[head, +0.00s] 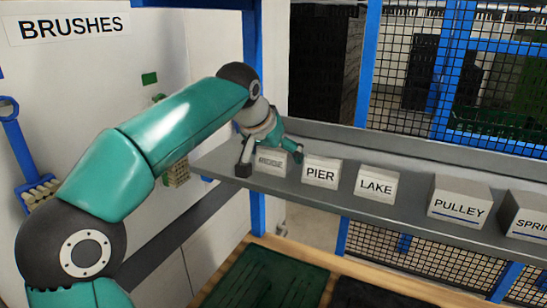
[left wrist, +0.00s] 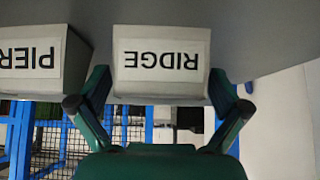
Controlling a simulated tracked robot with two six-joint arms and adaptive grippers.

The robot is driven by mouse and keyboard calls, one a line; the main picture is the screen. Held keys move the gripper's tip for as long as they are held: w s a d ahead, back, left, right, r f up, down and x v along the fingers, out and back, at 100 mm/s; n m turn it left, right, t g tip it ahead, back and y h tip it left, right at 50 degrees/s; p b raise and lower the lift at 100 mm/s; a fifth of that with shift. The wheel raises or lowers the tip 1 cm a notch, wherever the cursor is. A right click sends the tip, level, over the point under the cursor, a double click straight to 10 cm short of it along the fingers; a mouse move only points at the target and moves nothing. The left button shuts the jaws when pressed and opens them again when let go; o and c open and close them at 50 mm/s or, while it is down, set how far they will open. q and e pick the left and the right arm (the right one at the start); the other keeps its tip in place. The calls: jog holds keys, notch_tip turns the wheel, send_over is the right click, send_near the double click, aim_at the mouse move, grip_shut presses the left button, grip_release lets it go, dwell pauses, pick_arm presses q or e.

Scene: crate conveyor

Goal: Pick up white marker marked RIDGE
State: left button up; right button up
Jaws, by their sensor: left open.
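The white marker marked RIDGE (head: 270,162) stands on the grey shelf at the left end of a row of markers. It fills the middle of the left wrist view (left wrist: 160,62), with its label upside down there. My left gripper (head: 269,165) is open, with one finger at each side of the RIDGE marker. In the left wrist view the fingers (left wrist: 157,84) flank the block with small gaps visible. The gripper partly covers the marker's top in the head view. My right gripper is in neither view.
The PIER marker (head: 320,173) stands close beside RIDGE, with LAKE (head: 376,185), PULLEY (head: 458,202) and another partly cut-off block (head: 525,217) farther right on the shelf (head: 410,205). A mesh fence (head: 410,60) stands behind. A wall with a BRUSHES sign (head: 70,26) is at left.

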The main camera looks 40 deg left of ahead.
pick_arm(q)
jog(key=shift+w+a+f, duration=0.1)
jog(key=shift+w+f, duration=0.2)
jog(key=shift+f, duration=0.15)
jog(key=c, duration=1.2)
jog(key=shift+o, duration=0.2)
jog(key=shift+r, duration=0.15)
